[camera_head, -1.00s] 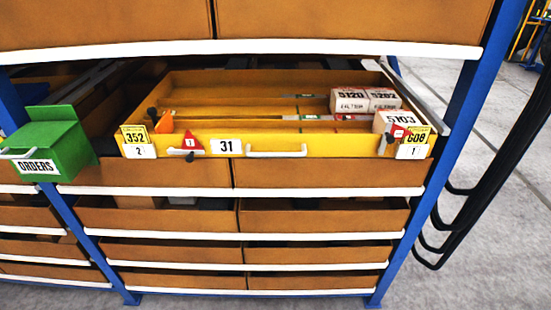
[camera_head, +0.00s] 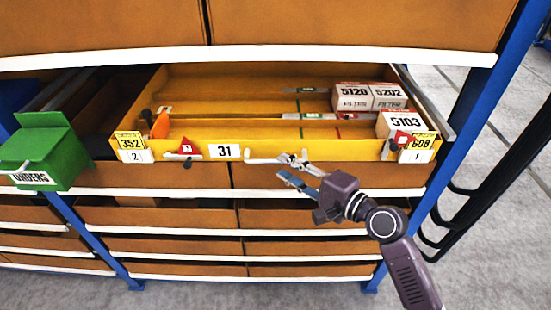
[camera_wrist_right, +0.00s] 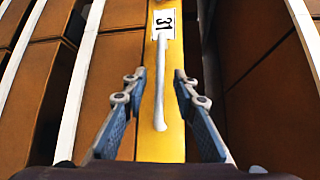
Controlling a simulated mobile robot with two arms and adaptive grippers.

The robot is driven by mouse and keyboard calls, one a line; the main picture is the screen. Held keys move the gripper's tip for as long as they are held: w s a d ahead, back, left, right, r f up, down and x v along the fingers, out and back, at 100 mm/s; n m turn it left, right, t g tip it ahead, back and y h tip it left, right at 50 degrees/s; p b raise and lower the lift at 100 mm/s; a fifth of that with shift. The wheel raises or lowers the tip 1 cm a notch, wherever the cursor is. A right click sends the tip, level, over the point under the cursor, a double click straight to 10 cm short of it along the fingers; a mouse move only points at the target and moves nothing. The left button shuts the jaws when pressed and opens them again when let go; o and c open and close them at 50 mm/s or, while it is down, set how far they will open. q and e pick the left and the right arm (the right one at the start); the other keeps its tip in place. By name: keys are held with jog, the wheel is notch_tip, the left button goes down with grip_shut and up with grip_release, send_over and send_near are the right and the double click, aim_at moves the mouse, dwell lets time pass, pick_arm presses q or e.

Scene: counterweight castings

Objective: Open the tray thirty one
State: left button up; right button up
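The yellow tray thirty one (camera_head: 200,151) stands out from the rack, its inside visible from above. Its front carries the label 31 (camera_head: 225,151) and a white bar handle (camera_head: 262,160). My right gripper (camera_head: 291,166) is at the right part of this handle in the head view. In the right wrist view the gripper (camera_wrist_right: 158,80) is open, with one blue finger on each side of the white handle (camera_wrist_right: 161,90) and visible gaps to both. The handle's right end is partly hidden by the gripper in the head view. My left gripper is not in view.
White boxes (camera_head: 391,122) lie in the tray's right side. Blue rack posts (camera_head: 468,125) flank the tray, with brown drawers (camera_head: 160,216) below.

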aim_at(278, 163)
jog(key=shift+p+x, duration=0.3)
jog(key=shift+x, duration=2)
jog(key=shift+c, duration=0.2)
grip_shut()
